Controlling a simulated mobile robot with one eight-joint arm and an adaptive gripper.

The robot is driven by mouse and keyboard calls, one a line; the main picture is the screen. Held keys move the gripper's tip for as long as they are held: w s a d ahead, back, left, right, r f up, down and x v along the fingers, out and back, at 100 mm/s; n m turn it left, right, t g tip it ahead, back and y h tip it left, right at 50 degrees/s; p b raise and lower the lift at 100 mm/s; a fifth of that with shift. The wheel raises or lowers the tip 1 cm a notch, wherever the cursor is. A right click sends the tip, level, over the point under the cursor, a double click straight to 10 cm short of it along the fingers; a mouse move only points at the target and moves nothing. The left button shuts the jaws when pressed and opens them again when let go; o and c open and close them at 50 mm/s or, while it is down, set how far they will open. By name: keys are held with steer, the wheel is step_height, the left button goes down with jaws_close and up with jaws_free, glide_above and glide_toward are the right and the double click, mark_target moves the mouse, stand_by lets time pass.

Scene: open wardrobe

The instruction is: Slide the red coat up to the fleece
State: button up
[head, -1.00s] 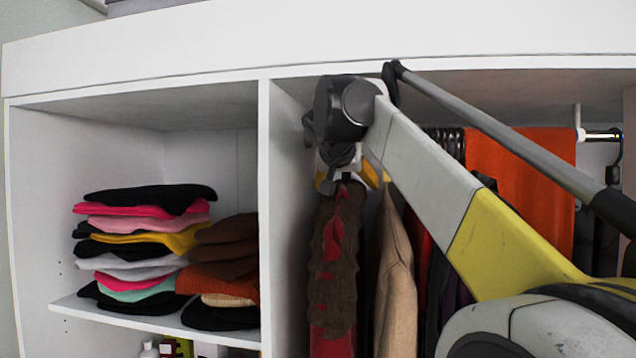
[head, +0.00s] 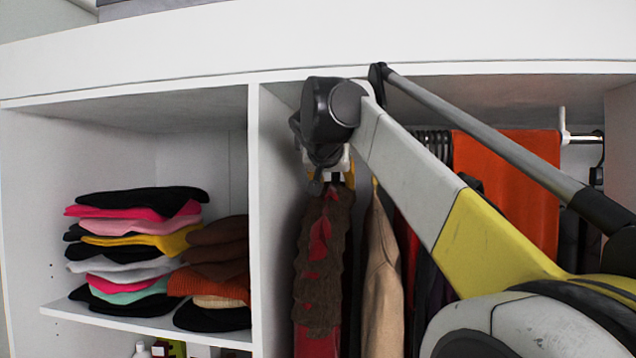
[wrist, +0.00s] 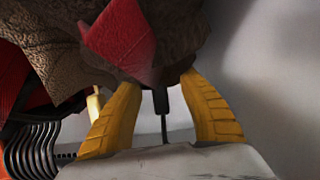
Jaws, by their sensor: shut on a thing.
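The red coat (head: 319,240) with shaggy brown trim hangs at the left end of the rail, close to the divider. It also shows in the wrist view, where a red patch (wrist: 118,40) and brown trim fill the top. My gripper (head: 332,184) is at the coat's top. In the wrist view my gripper (wrist: 160,78) has its yellow fingers on either side of a dark hanger stem, tips against the coat's top; it is shut on the coat. A tan garment (head: 382,285) hangs just right of it. I cannot tell for sure which garment is the fleece.
A white divider (head: 254,200) stands left of the coat. An orange cloth (head: 510,190) hangs further right, near several dark hangers. My arm hides much of the rail.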

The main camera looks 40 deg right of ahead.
steer(key=shift+w+a+f, duration=0.25)
steer(key=shift+w+a, duration=0.1)
steer(key=shift+a, duration=0.05)
steer(key=shift+c, duration=0.5)
steer(key=o, duration=1.2)
steer(key=shift+o, duration=0.9)
steer(key=shift+w+a+f, duration=0.1)
steer(key=shift+w+a, duration=0.35)
steer(key=shift+w, duration=0.15)
steer(key=shift+s+d, duration=0.25)
steer(key=shift+s, duration=0.1)
steer(key=shift+w+a, duration=0.1)
